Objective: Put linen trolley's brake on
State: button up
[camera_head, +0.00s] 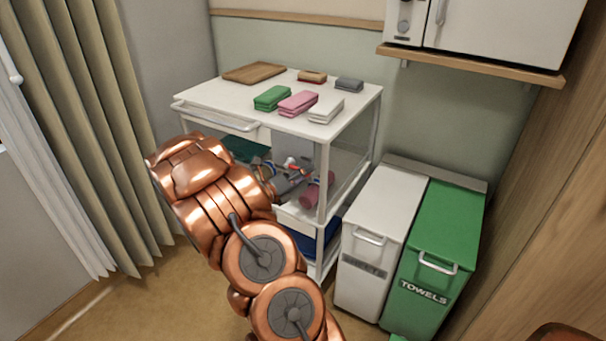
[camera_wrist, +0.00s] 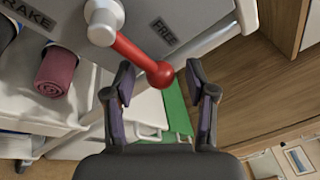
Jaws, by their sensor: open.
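The white linen trolley (camera_head: 190,92) stands against the wall in the head view. In the wrist view its grey panel (camera_wrist: 200,15) carries a red brake lever (camera_wrist: 130,47) with a ball end, on a white pivot (camera_wrist: 101,20). The lever slants down and right from the pivot, on the side of the FREE label (camera_wrist: 163,30). The BRAKE label (camera_wrist: 30,14) is at the upper left. My gripper (camera_wrist: 160,84) is open, and the ball shows between its fingertips; I cannot tell whether they touch. In the head view my arm hides part of the trolley's front.
A rolled maroon towel (camera_wrist: 56,72) lies left of the lever in the trolley. Folded linens, such as a green one (camera_head: 271,98), lie on its top. A white bin (camera_head: 378,215) and a green towels bin (camera_head: 440,225) stand close on the right. A curtain (camera_head: 85,120) hangs left.

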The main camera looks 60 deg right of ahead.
grip_shut()
dwell(0.4)
